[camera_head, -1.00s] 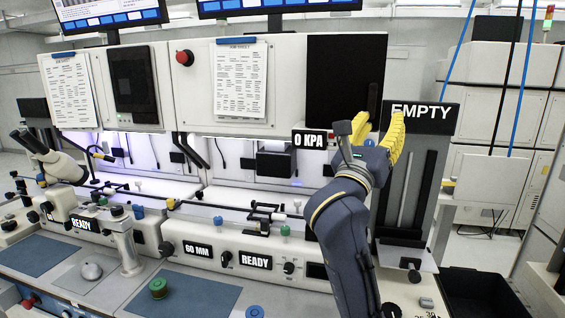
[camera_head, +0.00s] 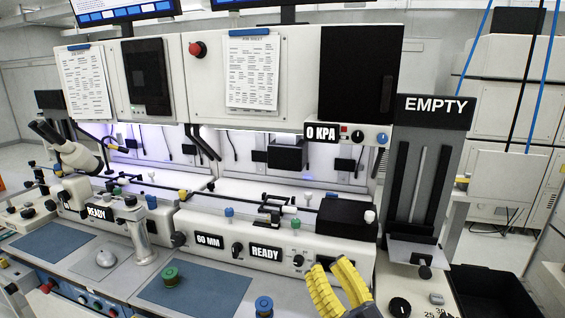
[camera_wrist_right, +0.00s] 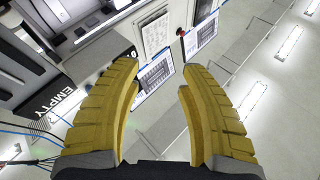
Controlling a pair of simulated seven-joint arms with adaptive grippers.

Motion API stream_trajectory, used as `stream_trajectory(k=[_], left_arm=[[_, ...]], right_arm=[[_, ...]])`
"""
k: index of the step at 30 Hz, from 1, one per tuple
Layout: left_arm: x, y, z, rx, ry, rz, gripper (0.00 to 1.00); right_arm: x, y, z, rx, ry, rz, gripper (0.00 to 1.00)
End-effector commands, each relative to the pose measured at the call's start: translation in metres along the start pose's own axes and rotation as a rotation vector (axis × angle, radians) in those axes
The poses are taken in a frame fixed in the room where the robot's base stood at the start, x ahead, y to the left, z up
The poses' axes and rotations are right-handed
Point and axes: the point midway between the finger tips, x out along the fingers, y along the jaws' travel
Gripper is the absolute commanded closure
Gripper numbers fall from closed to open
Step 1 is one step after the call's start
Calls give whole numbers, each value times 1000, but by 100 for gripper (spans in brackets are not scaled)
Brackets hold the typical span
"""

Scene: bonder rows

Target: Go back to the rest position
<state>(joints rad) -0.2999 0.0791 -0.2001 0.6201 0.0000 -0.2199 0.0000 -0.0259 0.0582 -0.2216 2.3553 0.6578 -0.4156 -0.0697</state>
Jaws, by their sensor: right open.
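My right gripper (camera_head: 336,283) has yellow ribbed fingers and shows at the bottom of the head view, right of centre. It is in front of the bonder's lower panel, below the READY label (camera_head: 265,252). In the right wrist view its two fingers (camera_wrist_right: 158,100) stand apart with nothing between them. That view looks up past the fingers toward the cabinets and ceiling lights. My left gripper is in neither view.
A grey tower marked EMPTY (camera_head: 436,105) stands at the right, with a black bin (camera_head: 492,290) beside its base. Blue mats (camera_head: 200,290) lie on the bench front, one with a green spool (camera_head: 170,277). A blue spool (camera_head: 264,306) stands near the right gripper.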

Motion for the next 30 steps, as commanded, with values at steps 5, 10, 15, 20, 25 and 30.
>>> stream_trajectory(k=[5, 10, 15, 20, 25, 30], left_arm=[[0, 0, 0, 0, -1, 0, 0], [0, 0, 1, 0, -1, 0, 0], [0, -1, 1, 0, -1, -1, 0], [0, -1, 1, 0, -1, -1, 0], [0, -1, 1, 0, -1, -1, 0], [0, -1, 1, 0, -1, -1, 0]], right_arm=[[-69, 28, 91, -247, -376, 103, 58], [-154, 62, 150, -451, -720, 193, 58], [-246, 94, 178, -623, -1036, 278, 58], [-308, 112, 180, -729, -1237, 332, 58], [-358, 125, 174, -810, -1397, 376, 58], [-401, 133, 163, -878, -1533, 414, 58]])
